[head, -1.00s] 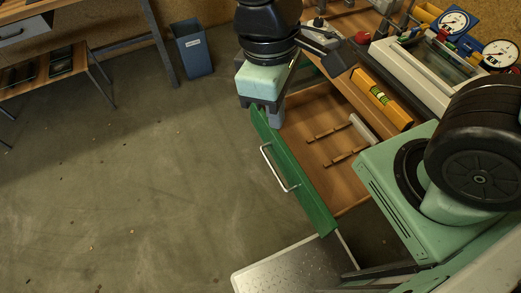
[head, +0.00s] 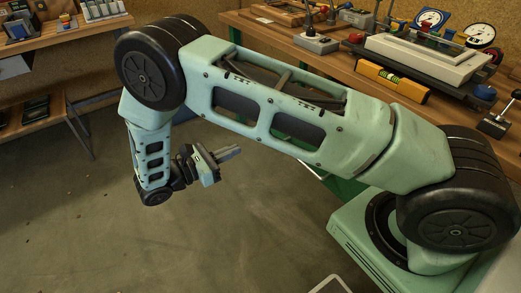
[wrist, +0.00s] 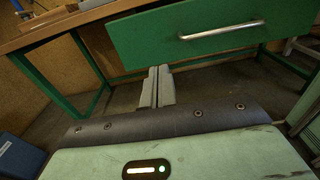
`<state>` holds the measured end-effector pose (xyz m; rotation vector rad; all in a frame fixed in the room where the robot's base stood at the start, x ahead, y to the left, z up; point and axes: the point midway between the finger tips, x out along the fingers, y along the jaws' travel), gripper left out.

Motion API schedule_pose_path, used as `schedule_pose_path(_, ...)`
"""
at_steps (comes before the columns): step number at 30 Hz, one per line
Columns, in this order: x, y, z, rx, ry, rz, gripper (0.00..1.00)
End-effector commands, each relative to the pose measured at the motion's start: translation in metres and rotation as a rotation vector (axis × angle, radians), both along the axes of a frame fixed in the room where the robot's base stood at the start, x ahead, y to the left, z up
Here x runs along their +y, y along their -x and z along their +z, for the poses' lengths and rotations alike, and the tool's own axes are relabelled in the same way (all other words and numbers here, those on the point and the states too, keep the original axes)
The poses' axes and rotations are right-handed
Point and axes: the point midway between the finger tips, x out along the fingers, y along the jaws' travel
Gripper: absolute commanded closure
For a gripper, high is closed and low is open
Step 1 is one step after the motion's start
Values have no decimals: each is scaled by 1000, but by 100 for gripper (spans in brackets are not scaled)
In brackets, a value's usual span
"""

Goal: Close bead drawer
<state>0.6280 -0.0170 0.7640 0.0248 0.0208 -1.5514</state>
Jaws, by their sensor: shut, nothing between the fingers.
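The bead drawer shows in the wrist view as a flat green front (wrist: 150,45) with a silver bar handle (wrist: 222,30), below the wooden bench top. In the head view my arm hides most of the drawer; a small green patch (head: 346,188) shows beneath the arm, and I cannot tell whether it is the drawer. How far the drawer stands out is unclear. My gripper (head: 230,153) is shut and empty, held over the floor left of the bench. In the wrist view its fingers (wrist: 158,80) point toward the drawer front's lower edge, seemingly apart from it.
The bench top (head: 335,68) carries a yellow spirit level (head: 393,80), a pale framed case (head: 430,58) and dial gauges. A blue bin (wrist: 20,155) stands at lower left in the wrist view. Green bench legs (wrist: 55,82) flank the drawer. The floor (head: 250,225) below my gripper is clear.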

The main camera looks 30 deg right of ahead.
Motion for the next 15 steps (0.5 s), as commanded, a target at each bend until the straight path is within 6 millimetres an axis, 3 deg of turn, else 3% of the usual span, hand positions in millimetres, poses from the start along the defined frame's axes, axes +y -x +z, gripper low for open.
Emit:
schedule_pose_path(7,-14,-4,-5,3,34,14,100)
schedule_pose_path(15,-67,-5,-4,5,32,11,100)
